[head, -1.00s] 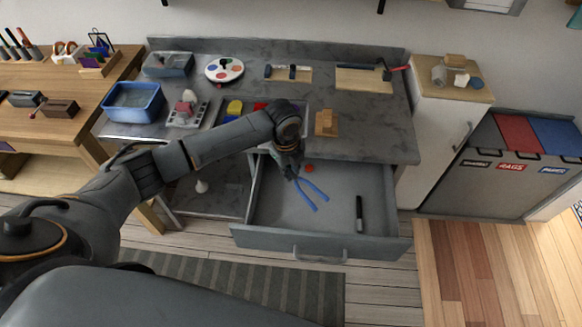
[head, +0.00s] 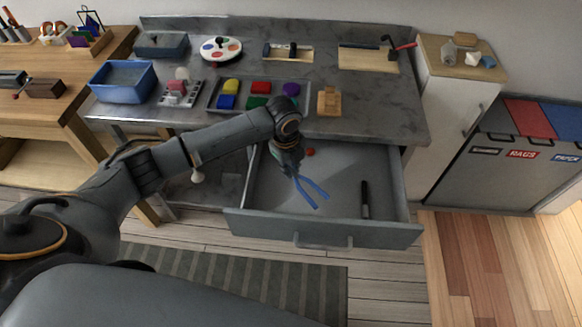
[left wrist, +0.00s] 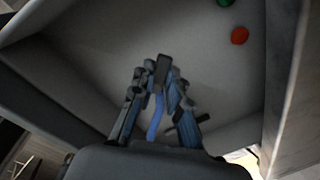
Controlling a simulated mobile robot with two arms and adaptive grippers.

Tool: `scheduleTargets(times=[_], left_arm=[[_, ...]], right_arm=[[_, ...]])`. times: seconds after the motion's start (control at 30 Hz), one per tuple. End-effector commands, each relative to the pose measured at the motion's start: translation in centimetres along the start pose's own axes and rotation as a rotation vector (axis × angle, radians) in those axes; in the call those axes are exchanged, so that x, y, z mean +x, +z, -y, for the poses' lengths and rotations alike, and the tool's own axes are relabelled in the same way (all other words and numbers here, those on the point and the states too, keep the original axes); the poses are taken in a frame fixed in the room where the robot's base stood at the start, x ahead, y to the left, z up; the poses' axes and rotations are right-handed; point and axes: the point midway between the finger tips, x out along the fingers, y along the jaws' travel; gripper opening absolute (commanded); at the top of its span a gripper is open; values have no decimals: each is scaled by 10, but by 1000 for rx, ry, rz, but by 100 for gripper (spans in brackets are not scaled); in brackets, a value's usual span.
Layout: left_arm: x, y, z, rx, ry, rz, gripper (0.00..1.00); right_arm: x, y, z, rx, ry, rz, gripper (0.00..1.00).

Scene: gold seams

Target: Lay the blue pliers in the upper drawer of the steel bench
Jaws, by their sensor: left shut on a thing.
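The blue pliers (head: 311,192) are in my left gripper (head: 293,172), seen over the open upper drawer (head: 258,221) of the steel bench (head: 390,112). Their blue handles spread toward the drawer front. In the left wrist view my left gripper (left wrist: 160,85) is shut on the pliers; a blue handle (left wrist: 155,118) and the dark head show between the fingers. The gripper hides part of the pliers. I cannot tell whether they touch the drawer floor. My right gripper is in no view.
In the drawer lie a black marker (head: 365,199) and a small red round thing (head: 310,152); the left wrist view also shows a green one (left wrist: 225,2). Bare drawer floor lies between pliers and marker. A wooden block (head: 329,101) stands on the bench top above.

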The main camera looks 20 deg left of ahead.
Motion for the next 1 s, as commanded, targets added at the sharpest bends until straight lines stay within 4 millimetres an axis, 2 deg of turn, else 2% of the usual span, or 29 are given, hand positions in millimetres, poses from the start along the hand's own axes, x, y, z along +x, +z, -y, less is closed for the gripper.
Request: scheduleTargets(times=[0.5, 0.7, 0.97, 1.0], left_arm=[[53, -2, -6, -1, 0, -1, 0], [61, -1, -6, 0, -1, 0, 0], [62, -1, -6, 0, -1, -1, 0], [62, -1, -6, 0, -1, -1, 21]], right_arm=[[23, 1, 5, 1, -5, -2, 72], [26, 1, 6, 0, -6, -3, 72], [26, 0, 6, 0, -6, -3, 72], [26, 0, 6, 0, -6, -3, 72]])
